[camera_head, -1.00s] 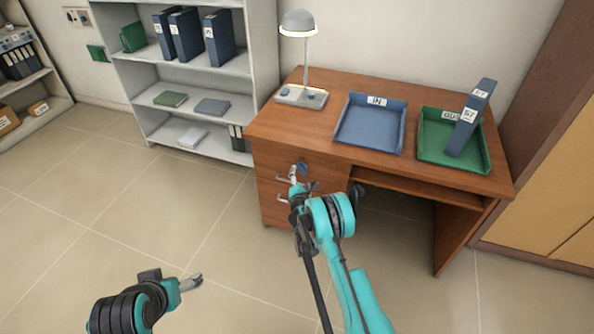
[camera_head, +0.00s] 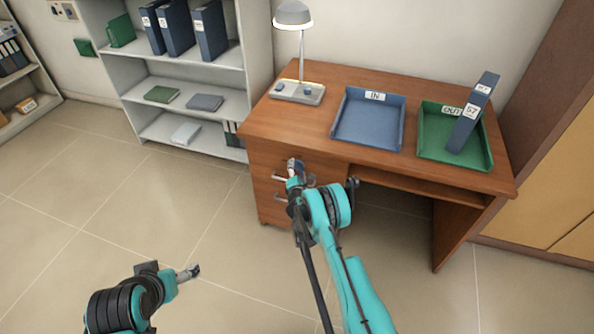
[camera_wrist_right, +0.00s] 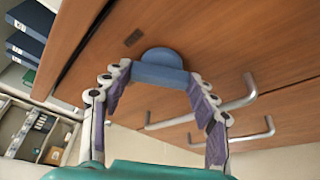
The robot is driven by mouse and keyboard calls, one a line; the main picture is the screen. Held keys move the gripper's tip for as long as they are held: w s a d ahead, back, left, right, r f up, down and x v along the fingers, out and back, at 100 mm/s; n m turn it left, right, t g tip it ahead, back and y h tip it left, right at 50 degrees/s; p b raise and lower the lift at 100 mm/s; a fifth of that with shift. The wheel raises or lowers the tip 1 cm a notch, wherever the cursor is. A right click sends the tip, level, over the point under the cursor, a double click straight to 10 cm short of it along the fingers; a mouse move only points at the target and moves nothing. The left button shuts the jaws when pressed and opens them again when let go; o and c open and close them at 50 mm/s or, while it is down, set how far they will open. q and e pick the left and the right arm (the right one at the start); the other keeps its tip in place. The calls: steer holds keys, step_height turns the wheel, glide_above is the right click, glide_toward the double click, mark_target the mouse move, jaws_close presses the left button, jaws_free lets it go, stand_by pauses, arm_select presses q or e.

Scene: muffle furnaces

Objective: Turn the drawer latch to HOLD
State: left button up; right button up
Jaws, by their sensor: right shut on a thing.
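The drawer latch is a round blue knob (camera_wrist_right: 160,66) on the wooden drawer front, seen in the right wrist view. My right gripper (camera_wrist_right: 160,76) has one finger on each side of the knob and is shut on it. In the head view my right gripper (camera_head: 293,167) is at the desk's left drawer front and mostly hides the latch. No HOLD marking can be read, and the latch's setting cannot be told. My left gripper (camera_head: 188,272) is low on the left, away from the desk; its small fingers do not show whether they are apart.
Metal drawer handles (camera_wrist_right: 238,105) lie close beside the right fingers. The desk (camera_head: 330,90) carries a lamp (camera_head: 294,50), a blue IN tray (camera_head: 345,125) and a green OUT tray (camera_head: 455,158) with a binder (camera_head: 474,112). Shelves (camera_head: 185,65) stand left; the floor before them is clear.

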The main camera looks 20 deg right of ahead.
steer(key=n+g, duration=0.1)
steer(key=n, duration=0.1)
steer(key=n+g+h, duration=0.1)
steer(key=n, duration=0.1)
steer(key=shift+w+a+r, duration=0.1)
steer(key=shift+a, duration=0.05)
steer(key=n+g+h, duration=0.1)
steer(key=n+h, duration=0.1)
steer(key=n, duration=0.1)
steer(key=shift+n+g+h, duration=0.3)
stand_by(0.4)
stand_by(0.5)
steer(key=o, duration=1.2)
steer(key=shift+c, duration=0.2)
steer(key=v, duration=1.2)
